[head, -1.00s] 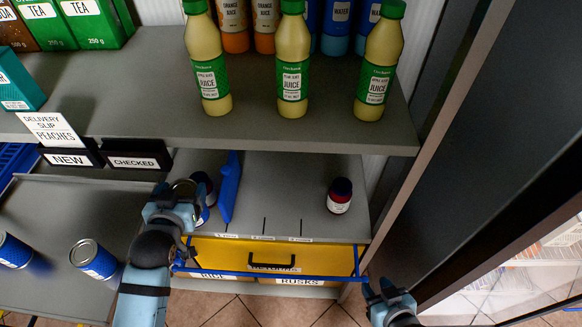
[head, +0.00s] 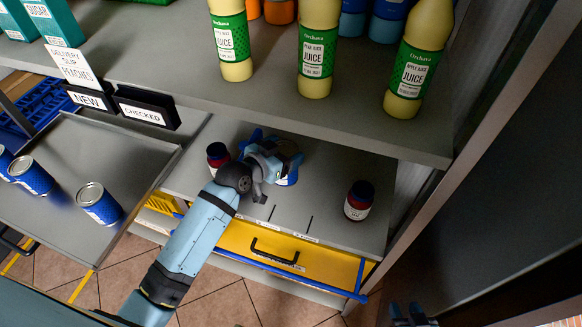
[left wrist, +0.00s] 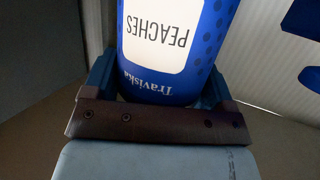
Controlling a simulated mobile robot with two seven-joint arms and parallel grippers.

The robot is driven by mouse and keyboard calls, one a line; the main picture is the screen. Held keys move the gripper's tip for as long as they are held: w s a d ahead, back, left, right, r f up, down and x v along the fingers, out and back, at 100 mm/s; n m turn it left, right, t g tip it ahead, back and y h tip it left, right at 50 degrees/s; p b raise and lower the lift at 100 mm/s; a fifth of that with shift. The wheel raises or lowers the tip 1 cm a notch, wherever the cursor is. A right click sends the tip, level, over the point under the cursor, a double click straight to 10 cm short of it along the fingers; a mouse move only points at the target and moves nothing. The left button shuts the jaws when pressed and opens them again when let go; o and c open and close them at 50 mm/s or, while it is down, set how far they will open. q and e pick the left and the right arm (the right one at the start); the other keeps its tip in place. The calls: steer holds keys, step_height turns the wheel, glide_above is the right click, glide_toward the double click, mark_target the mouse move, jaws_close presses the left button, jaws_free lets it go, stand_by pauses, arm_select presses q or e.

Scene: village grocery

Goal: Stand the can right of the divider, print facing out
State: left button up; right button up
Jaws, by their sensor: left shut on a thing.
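The blue peaches can (head: 291,178) is on the lower shelf, mostly hidden behind my left gripper (head: 276,162). My left gripper is shut on it. In the left wrist view the can (left wrist: 170,90) fills the space between the fingers, and its white label reads PEACHES upside down, facing the wrist camera. The blue divider (head: 251,140) shows partly behind the gripper, left of the can. A blue piece also shows in the left wrist view (left wrist: 302,18), apart from the can. Whether the can's base touches the shelf is hidden. My right gripper (head: 410,314) is low at the bottom edge, open and empty.
A dark jar (head: 217,156) stands left of the divider, and another dark jar (head: 358,200) stands at the shelf's right. The upper shelf (head: 330,118) with juice bottles overhangs behind. Several blue cans are on the left tray (head: 90,150). A yellow drawer (head: 270,250) lies below.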

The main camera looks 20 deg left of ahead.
arm_select(q)
steer(key=shift+f, duration=3.35)
steer(key=shift+f, duration=0.15)
steer(key=o, duration=1.5)
steer(key=shift+r, duration=0.2)
steer(key=v, duration=1.2)
steer(key=shift+d+b, duration=0.1)
steer(key=shift+b, duration=0.25)
steer(key=shift+s, duration=0.1)
